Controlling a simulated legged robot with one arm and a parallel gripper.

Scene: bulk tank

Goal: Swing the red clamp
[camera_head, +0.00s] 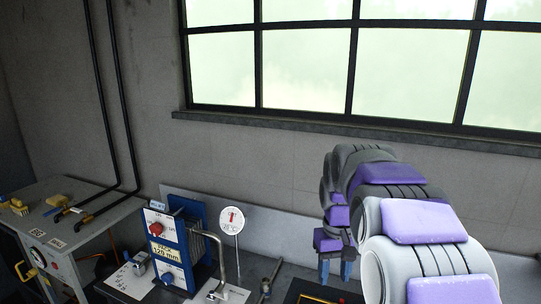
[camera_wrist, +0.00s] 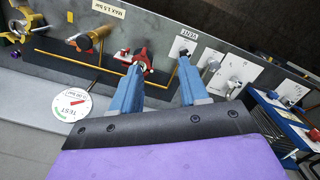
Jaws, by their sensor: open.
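A small red clamp-like fitting (camera_wrist: 146,57) shows in the wrist view, mounted on the grey panel at the far side of the left fingertip. The fingertip partly covers it. My gripper (camera_wrist: 162,64) has two blue fingers spread apart with nothing between them. The red fitting is at the left finger, not midway between the fingers; I cannot tell whether they touch.
Brass valves (camera_wrist: 92,39) and a VENT label (camera_wrist: 183,47) are on the panel. In the head view, a blue plate unit (camera_head: 166,245) and a round gauge (camera_head: 231,219) stand left of my arm.

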